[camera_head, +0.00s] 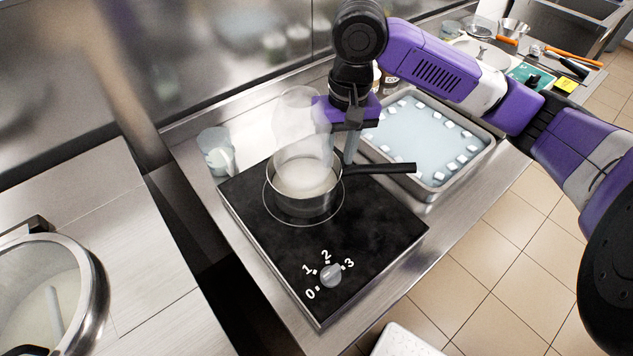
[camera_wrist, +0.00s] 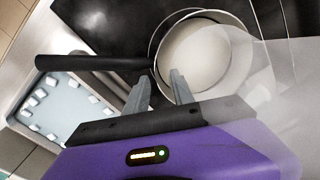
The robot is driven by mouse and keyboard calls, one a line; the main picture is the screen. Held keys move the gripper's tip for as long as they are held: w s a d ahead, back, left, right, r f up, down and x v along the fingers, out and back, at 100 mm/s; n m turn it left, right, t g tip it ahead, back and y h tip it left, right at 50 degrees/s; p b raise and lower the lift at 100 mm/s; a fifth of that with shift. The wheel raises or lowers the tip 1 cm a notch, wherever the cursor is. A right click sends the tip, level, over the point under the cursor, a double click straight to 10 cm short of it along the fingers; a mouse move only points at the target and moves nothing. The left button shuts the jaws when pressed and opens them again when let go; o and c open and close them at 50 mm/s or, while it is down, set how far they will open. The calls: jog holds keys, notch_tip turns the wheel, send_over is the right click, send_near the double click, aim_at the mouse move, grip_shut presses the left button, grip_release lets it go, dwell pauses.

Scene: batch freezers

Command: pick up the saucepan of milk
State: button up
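The saucepan (camera_head: 305,203) is a small steel pan with a black handle (camera_head: 385,169). It stands upright on the black hot plate (camera_head: 255,240), with white milk (camera_head: 306,177) inside and pale steam above it. The handle points right in the head view. The pan (camera_wrist: 243,70) and its handle (camera_wrist: 95,63) also show in the wrist view. My gripper (camera_head: 345,152) is pointed down just above the handle's root beside the pan rim. In the wrist view, my gripper's (camera_wrist: 159,80) fingers are apart with nothing visible between them. I cannot tell whether a finger touches the pan.
An ice tray (camera_head: 425,140) with white cubes stands right of the hot plate, near the handle's end. A clear cup (camera_head: 216,151) stands behind left. A knob (camera_head: 331,276) is on the plate's front. A round lidded opening (camera_head: 45,290) is at lower left.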

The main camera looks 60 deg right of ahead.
aim_at(334, 176)
jog(key=f, duration=0.3)
jog(key=w+f, duration=0.1)
jog(key=f, duration=0.1)
jog(key=shift+d+p, duration=0.3)
jog(key=shift+p, duration=0.05)
jog(key=shift+f, duration=0.55)
grip_shut()
dwell(0.6)
